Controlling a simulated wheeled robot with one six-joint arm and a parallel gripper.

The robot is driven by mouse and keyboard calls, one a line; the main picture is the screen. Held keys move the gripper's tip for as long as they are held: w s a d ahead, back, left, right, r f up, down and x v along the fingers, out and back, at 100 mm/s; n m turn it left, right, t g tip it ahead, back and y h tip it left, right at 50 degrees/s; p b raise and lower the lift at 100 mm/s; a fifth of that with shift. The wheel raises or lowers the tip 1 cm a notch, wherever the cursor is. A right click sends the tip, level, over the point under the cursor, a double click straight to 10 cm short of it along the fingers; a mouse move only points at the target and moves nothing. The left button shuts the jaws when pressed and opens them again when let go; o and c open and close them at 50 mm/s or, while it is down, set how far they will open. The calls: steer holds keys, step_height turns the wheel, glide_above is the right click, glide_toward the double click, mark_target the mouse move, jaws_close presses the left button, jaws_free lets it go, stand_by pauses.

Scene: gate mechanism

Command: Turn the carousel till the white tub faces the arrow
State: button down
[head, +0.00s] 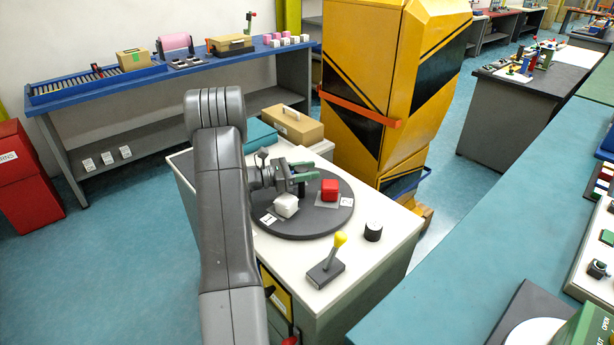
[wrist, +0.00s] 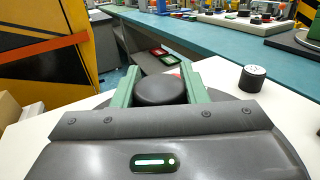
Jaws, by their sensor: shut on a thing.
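The carousel is a dark grey disc (head: 310,226) on a pale-topped cabinet. The white tub (head: 286,206) sits on its near-left part, beside a small white label. A red tub (head: 330,190) sits on its right part. My gripper (head: 301,181) reaches in from the left over the disc, behind the white tub. In the wrist view its green fingers (wrist: 160,76) are shut on a dark round knob (wrist: 161,91), one on each side. I cannot make out the arrow in either view.
A yellow-knobbed lever (head: 337,243) and a short black cylinder (head: 373,232) stand on the cabinet top near the disc. A tan box (head: 293,125) is behind. A yellow-and-black striped machine (head: 370,90) rises close behind on the right.

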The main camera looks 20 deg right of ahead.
steer(key=shift+s+r+m+g, duration=0.1)
steer(key=shift+m+g, duration=0.7)
steer(key=shift+g, duration=0.4)
steer(key=c, duration=0.9)
jaws_free()
steer(key=shift+o, duration=0.2)
steer(key=shift+a+b, duration=0.4)
steer(key=shift+a, duration=0.15)
steer(key=b+v, duration=0.1)
steer(key=v, duration=0.5)
steer(key=b+v, duration=0.1)
steer(key=v, duration=0.5)
steer(key=shift+w+a+r, duration=0.15)
steer(key=shift+w+a, duration=0.1)
steer(key=shift+a, duration=0.1)
